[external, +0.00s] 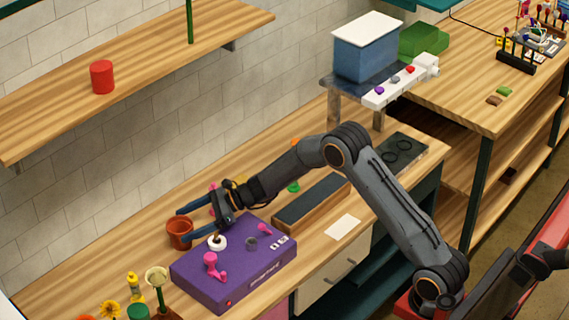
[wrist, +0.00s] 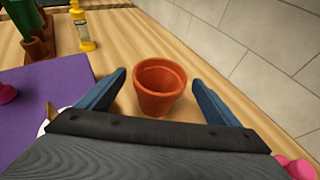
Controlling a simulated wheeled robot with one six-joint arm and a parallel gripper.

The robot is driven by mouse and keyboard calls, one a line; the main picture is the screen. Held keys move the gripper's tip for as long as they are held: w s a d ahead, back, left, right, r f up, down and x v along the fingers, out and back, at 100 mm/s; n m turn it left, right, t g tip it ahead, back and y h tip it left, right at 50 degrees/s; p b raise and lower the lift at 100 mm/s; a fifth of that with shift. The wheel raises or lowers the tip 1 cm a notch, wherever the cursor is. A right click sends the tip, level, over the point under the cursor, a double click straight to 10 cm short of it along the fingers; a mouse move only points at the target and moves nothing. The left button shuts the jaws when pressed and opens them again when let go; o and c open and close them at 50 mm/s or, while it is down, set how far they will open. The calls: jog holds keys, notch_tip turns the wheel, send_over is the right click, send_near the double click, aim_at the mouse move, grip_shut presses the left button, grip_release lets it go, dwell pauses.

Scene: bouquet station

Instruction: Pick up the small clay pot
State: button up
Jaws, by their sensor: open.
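The small clay pot (external: 179,235) is a round terracotta pot standing upright on the wooden counter, just behind the purple box. In the wrist view the clay pot (wrist: 160,88) lies ahead, between the lines of my two blue fingers. My gripper (external: 186,224) is open and empty. In the wrist view my gripper (wrist: 160,85) has one finger to each side of the pot, with a visible gap on each side. I cannot tell whether the fingertips are level with the pot or above it.
The purple box (external: 228,275) with pink knobs stands right by the pot. A yellow bottle (external: 133,287) and a potted flower (external: 157,282) stand to the left. The tiled wall (wrist: 280,40) rises close on the pot's other side. A shelf (external: 150,62) hangs above.

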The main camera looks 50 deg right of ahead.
jog(key=p+x, duration=0.2)
jog(key=x, duration=0.4)
jog(key=shift+w+a+p, duration=0.1)
jog(key=shift+a+p, duration=0.15)
jog(key=shift+p, duration=0.15)
jog(key=shift+w+a+f, duration=0.2)
jog(key=shift+w+a, duration=0.1)
jog(key=shift+a, duration=0.1)
jog(key=c, duration=1.3)
jog(key=shift+r, duration=0.1)
